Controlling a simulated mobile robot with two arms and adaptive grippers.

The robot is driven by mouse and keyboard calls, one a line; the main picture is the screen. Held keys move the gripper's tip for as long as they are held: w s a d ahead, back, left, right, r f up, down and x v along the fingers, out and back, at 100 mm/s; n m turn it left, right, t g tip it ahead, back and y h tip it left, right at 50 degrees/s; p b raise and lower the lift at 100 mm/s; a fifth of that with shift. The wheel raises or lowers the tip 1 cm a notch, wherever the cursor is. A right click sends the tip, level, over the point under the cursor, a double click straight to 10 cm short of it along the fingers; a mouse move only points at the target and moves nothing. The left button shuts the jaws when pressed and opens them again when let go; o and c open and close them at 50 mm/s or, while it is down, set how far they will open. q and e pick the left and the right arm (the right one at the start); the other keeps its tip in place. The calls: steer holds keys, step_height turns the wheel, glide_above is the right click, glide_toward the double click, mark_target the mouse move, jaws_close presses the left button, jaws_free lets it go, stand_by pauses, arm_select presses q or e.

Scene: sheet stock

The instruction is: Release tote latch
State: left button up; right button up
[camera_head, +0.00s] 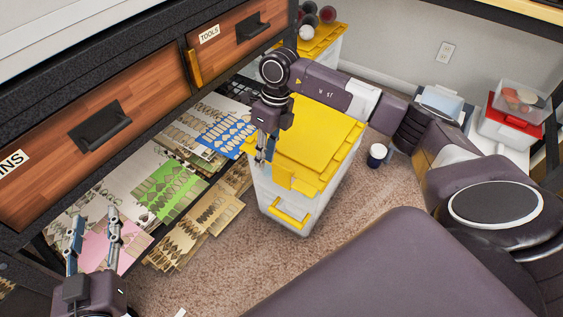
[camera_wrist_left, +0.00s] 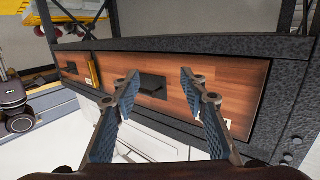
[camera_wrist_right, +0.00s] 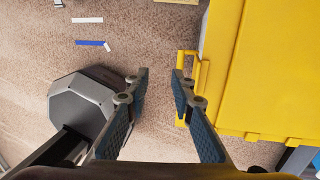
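The tote (camera_head: 286,205) is a pale bin with a yellow lid (camera_head: 310,135), standing on the carpet at the centre of the head view. A yellow latch flap (camera_head: 284,178) and a yellow loop handle (camera_head: 289,215) show on its near end. My right gripper (camera_head: 263,157) points down at the lid's left edge; it is partly open and empty. In the right wrist view the yellow lid (camera_wrist_right: 275,75) is to the right of the fingers, and a yellow loop (camera_wrist_right: 184,112) lies close by the right finger. My left gripper (camera_head: 96,215) is open and empty, at lower left.
Wooden drawers (camera_head: 95,120) line the left, above a low shelf with patterned sheets (camera_head: 170,190). Another yellow-lidded tote (camera_head: 322,40) stands behind. Carpet (camera_head: 210,285) in front is mostly clear.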

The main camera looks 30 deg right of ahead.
mark_target(282, 166)
steer(key=d+h, duration=0.1)
steer(key=d, duration=0.1)
steer(key=d+h+b, duration=0.1)
steer(key=d, duration=0.2)
steer(key=shift+d+r, duration=0.2)
steer(key=shift+d, duration=0.05)
step_height(282, 166, down, 7)
steer(key=shift+r+b, duration=0.1)
steer(key=shift+b, duration=0.85)
arm_select(q)
steer(key=s+r+t+h, duration=0.2)
steer(key=s+r+t, duration=0.2)
steer(key=r, duration=1.1)
steer(key=shift+d+r+t+h, duration=0.2)
steer(key=shift+d+t+h, duration=0.1)
steer(key=shift+t, duration=1.3)
arm_select(e)
steer(key=shift+f, duration=0.3)
arm_select(q)
steer(key=shift+s, duration=0.1)
arm_select(e)
jaws_close()
